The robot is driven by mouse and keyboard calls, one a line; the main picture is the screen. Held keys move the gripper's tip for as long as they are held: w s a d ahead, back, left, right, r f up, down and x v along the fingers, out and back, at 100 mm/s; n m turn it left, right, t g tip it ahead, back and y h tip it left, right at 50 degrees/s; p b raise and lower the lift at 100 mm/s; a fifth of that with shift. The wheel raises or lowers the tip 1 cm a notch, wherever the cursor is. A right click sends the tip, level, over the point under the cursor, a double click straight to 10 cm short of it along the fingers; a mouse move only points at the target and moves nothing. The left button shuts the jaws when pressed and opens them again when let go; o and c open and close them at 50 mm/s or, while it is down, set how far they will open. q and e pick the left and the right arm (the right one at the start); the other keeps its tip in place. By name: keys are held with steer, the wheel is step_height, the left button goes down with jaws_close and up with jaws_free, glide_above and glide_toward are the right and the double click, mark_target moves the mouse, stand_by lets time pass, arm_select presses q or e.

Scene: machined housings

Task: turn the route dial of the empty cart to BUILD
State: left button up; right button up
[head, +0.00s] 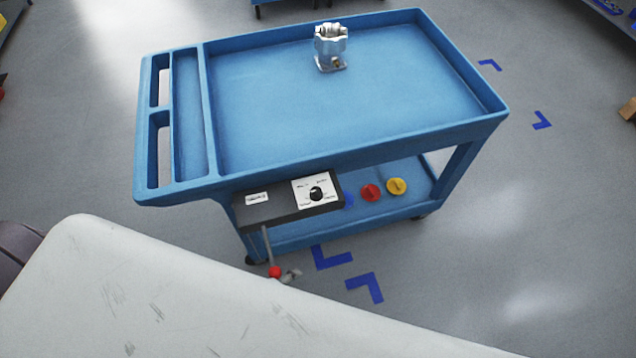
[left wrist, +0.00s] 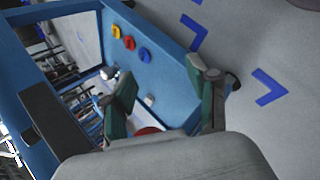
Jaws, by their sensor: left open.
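The blue cart (head: 158,75) stands ahead, with a silver machined housing (head: 331,48) upright on its top tray, so this cart is not empty. A black box (head: 262,213) hangs on its near side, bearing the route dial (head: 316,194), a black knob on a white plate. The dial's lettering is too small to read. My left gripper (head: 290,276) barely shows below the box, beside a red knob (head: 275,271) on a thin rod. In the left wrist view, its green-padded fingers (left wrist: 160,75) are spread, with a red shape (left wrist: 148,131) partly hidden behind them. My right gripper is out of view.
Red (head: 370,193), yellow (head: 397,186) and blue (head: 347,199) discs show at the lower shelf. Blue floor marks (head: 365,287) lie nearby. A pale scuffed surface fills the lower left; I cannot tell whether it is mine. Right-hand floor is mostly clear.

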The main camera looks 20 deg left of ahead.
arm_select(q)
steer(key=w+r+n+t+p, duration=0.1)
steer(key=w+r+n+t, duration=0.15)
steer(key=r+n, duration=0.3)
steer(key=w+r+n+t+p, duration=0.1)
steer(key=w+r+n, duration=0.35)
steer(key=r, duration=0.25)
steer(key=n+t, duration=0.2)
steer(key=n, duration=0.7)
glide_toward(315, 193)
steer(key=shift+t+y, duration=0.25)
steer(key=shift+y, duration=0.05)
steer(key=b+x, duration=0.1)
steer(key=x, duration=0.9)
steer(key=shift+d+f, duration=0.15)
steer(key=shift+f, duration=0.05)
steer(key=shift+w+f, duration=0.1)
steer(key=shift+w, duration=0.25)
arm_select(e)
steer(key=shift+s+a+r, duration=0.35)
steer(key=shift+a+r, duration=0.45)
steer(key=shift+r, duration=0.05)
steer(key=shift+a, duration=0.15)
arm_select(q)
jaws_close()
